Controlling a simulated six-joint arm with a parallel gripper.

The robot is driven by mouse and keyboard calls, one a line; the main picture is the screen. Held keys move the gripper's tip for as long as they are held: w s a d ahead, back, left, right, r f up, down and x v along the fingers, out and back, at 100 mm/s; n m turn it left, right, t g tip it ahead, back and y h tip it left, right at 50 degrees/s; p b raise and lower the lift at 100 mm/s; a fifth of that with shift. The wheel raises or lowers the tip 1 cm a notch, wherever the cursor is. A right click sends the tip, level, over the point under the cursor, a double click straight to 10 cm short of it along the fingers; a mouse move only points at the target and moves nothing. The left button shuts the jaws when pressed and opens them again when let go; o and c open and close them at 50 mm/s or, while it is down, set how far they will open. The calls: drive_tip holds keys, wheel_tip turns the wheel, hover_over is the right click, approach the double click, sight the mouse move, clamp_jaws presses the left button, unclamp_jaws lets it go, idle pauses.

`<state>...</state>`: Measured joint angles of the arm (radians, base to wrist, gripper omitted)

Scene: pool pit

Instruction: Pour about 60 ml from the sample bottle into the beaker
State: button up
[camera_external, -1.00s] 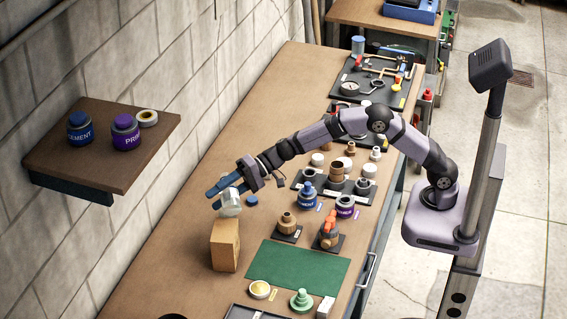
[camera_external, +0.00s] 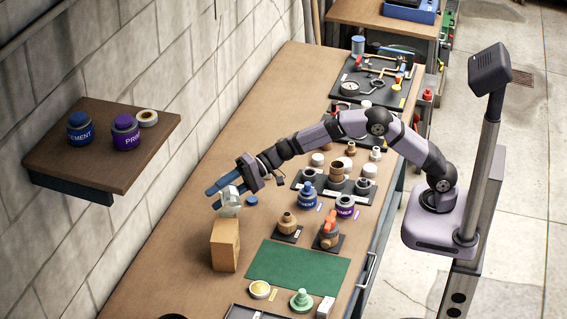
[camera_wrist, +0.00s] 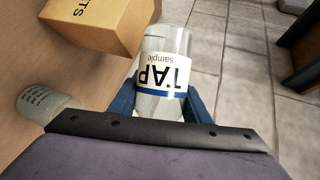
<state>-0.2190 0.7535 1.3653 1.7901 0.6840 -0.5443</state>
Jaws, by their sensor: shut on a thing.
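The sample bottle (camera_wrist: 163,75) is clear, with a white "TAP sample" label and a blue band. In the wrist view it sits between the blue fingers of my gripper (camera_wrist: 160,103), which is shut on it. The label reads upside down there. A pale cylinder with small printed lines (camera_wrist: 47,104), apparently the beaker, stands at the left of the wrist view, partly cut off by my gripper body. In the external view my gripper (camera_external: 224,187) holds the bottle (camera_external: 229,197) above the bench; bottle and beaker are hard to separate there. I cannot see liquid flowing.
A cardboard box (camera_external: 225,246) stands close in front of the bottle; it also shows in the wrist view (camera_wrist: 98,22). Fittings and jars stand to the right, near a green mat (camera_external: 298,266). The bench left of the gripper is clear.

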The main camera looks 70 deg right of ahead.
drive_tip(key=shift+r+m+y+b, duration=0.25)
drive_tip(key=shift+m+y+b, duration=0.05)
idle(0.4)
drive_tip(key=shift+s+a, duration=0.1)
drive_tip(key=shift+s+a+r, duration=0.1)
drive_tip(key=shift+s+a, duration=0.35)
drive_tip(key=shift+a, duration=0.05)
drive_tip(key=shift+s+a, duration=0.2)
drive_tip(key=shift+a, duration=0.1)
idle(0.4)
drive_tip(key=shift+a+m+y+b, duration=0.2)
drive_tip(key=shift+m+y+b, duration=0.3)
drive_tip(key=shift+b, duration=0.65)
idle(0.7)
